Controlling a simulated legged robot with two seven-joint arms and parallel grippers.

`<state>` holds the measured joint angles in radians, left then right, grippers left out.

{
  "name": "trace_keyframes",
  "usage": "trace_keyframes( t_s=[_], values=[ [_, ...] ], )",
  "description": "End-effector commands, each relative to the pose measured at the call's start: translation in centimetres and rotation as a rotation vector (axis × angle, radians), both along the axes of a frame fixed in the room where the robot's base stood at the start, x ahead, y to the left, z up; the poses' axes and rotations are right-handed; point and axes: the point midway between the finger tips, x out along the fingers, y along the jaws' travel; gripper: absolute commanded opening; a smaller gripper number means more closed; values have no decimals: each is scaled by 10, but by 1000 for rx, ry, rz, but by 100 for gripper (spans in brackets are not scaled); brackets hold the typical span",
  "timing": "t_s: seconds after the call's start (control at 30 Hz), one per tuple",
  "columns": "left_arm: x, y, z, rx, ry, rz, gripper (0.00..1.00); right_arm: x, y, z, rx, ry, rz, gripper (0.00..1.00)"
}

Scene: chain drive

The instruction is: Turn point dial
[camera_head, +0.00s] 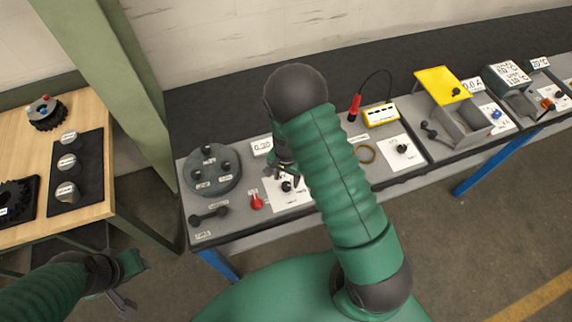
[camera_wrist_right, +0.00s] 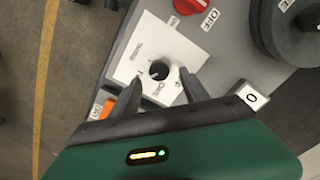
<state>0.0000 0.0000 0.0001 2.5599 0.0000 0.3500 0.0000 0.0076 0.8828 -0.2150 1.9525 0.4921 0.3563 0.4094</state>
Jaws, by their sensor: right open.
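A small black dial (camera_head: 287,186) sits on a white labelled plate on the grey bench. In the right wrist view the dial (camera_wrist_right: 159,70) has a light pointer mark, and its printed labels are too small to read. My right gripper (camera_head: 281,172) is over this plate, partly hidden by my own arm. In the wrist view its two dark fingers (camera_wrist_right: 160,94) are apart, one on each side of the dial's near side, with nothing between them; I cannot tell whether they touch the plate. My left gripper (camera_head: 123,285) hangs low at the left, away from the bench.
A red knob (camera_head: 257,202) and a round grey turntable (camera_head: 211,170) stand left of the dial. A yellow meter (camera_head: 381,115), another dial (camera_head: 402,149) and a yellow-lidded box (camera_head: 440,86) lie to the right. A wooden table (camera_head: 92,108) stands at left.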

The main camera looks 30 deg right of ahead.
Motion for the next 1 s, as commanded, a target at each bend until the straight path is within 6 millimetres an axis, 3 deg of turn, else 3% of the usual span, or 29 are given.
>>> trace_keyframes(
  t_s=[0.2, 0.43, 0.6, 1.0],
  values=[
    [0, 0, -10, 0, 0, 0, 36, 3, 1, 66, -1, -9, 1, 53],
    [0, 0, -14, 0, 0, 0, 36, 3, 1, 119, 1, -4, 1, 53],
    [0, 0, -14, 0, 0, 0, 36, 2, 0, 132, 0, 0, -1, 53],
    [0, 0, -14, 0, 0, 0, 36, 2, 0, 133, 0, 0, -1, 53]
  ],
)
